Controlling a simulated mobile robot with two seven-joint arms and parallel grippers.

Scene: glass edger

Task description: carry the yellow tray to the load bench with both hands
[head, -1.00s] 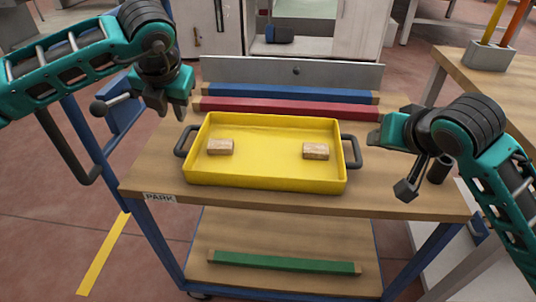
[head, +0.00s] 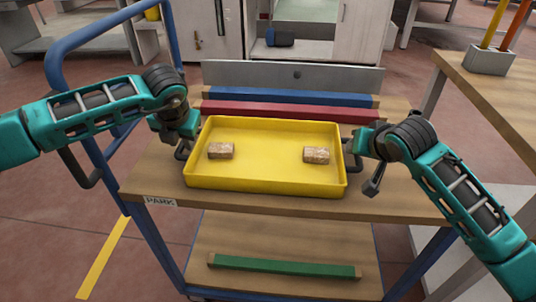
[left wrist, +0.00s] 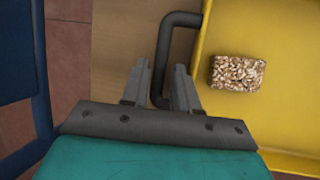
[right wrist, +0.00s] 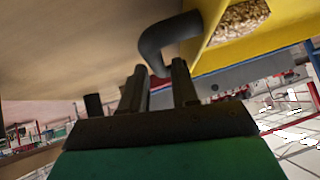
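The yellow tray (head: 265,182) sits level on the wooden top of a blue-framed cart (head: 300,206) and holds two speckled tan blocks (head: 221,151) (head: 316,155). My left gripper (head: 185,146) is at the tray's left handle; in the left wrist view the dark handle (left wrist: 158,60) lies between its two spread fingers. My right gripper (head: 362,155) is at the right side; in the right wrist view the right handle (right wrist: 165,38) reaches between the tips of its parted fingers. Both grippers look open. The arms partly hide the handles in the head view.
A blue bar (head: 290,94) and a red bar (head: 290,109) lie behind the tray. A green bar (head: 285,266) lies on the cart's lower shelf. A wooden bench (head: 500,85) with a rod holder (head: 490,61) stands at the right. Red floor is open at the left.

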